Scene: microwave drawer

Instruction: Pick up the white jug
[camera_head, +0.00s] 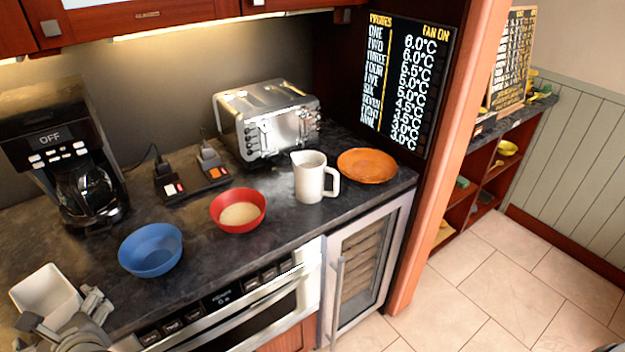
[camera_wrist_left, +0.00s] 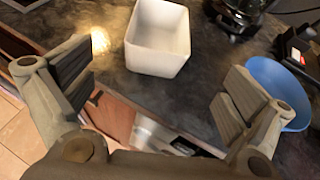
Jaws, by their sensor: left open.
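The white jug (camera_head: 311,178) stands upright on the dark counter, with its handle on the right. It sits between the red bowl (camera_head: 238,210) and the orange plate (camera_head: 367,165), in front of the toaster. My left gripper (camera_head: 62,318) is at the lower left, far from the jug, beside a white square container (camera_head: 46,294). In the left wrist view my left gripper (camera_wrist_left: 154,96) is open with nothing between its fingers. The white container (camera_wrist_left: 158,62) shows ahead of it there. The jug is not in the wrist view. My right gripper is not seen.
A blue bowl (camera_head: 151,249) stands near the counter's front edge. Cabinets (camera_head: 185,12) overhang the counter.

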